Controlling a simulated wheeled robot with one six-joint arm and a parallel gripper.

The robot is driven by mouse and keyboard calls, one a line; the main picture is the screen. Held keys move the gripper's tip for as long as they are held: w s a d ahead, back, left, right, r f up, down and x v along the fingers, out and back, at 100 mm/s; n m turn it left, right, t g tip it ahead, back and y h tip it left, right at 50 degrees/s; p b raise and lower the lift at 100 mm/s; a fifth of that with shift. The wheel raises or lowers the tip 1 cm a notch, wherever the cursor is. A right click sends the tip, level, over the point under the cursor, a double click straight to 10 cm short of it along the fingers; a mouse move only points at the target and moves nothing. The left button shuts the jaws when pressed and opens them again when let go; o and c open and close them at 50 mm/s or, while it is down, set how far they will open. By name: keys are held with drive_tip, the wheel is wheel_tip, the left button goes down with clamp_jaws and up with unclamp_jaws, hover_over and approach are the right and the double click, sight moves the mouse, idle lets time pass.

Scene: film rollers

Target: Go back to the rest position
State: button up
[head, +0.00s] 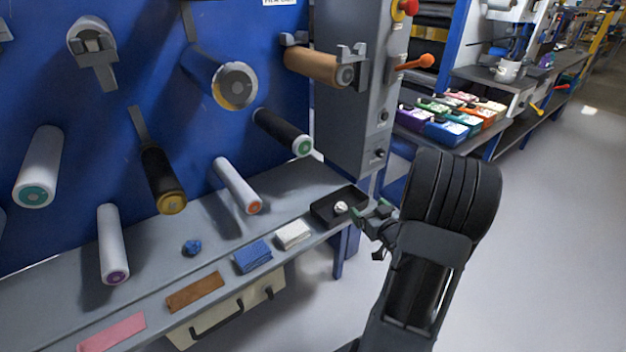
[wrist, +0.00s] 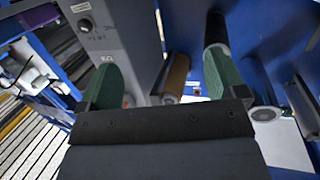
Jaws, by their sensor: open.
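My gripper (head: 376,215) is in the head view, at the right end of the grey ledge, close to a black tray (head: 324,212). The tray holds a small white crumpled piece (head: 341,207). In the wrist view my gripper (wrist: 165,80) shows two green fingers spread wide apart, with nothing between them. It is open and empty. My arm rises from the bottom of the head view, to the right of the ledge.
Several rollers, such as a black one (head: 284,132) and a brown one (head: 318,66), stick out from the blue panel (head: 150,60). Folded cloths (head: 253,256) lie on the ledge (head: 215,262). A grey control column (head: 350,110) stands behind the tray. The floor at right is clear.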

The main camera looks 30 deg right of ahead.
drive_tip(key=s+d+f+m+g+h, duration=0.2)
drive_tip(key=s+d+f+g+h, duration=0.15)
drive_tip(key=f+g, duration=0.3)
drive_tip(key=s+a+r+n+g+y+p, duration=0.1)
drive_tip(key=s+a+r+g+y+p, duration=0.1)
drive_tip(key=a+r+p, duration=0.8)
drive_tip(key=s+a+r+n+g+y+p, duration=0.2)
drive_tip(key=s+a+r+p, duration=0.4)
drive_tip(key=a+r+p, duration=0.5)
drive_tip(key=a+r+g, duration=0.1)
drive_tip(key=a+r, duration=0.3)
drive_tip(key=r, duration=0.3)
drive_tip(key=a+r+g+y, duration=0.1)
drive_tip(key=a+r, duration=0.3)
drive_tip(key=r, duration=0.3)
drive_tip(key=shift+r, duration=0.15)
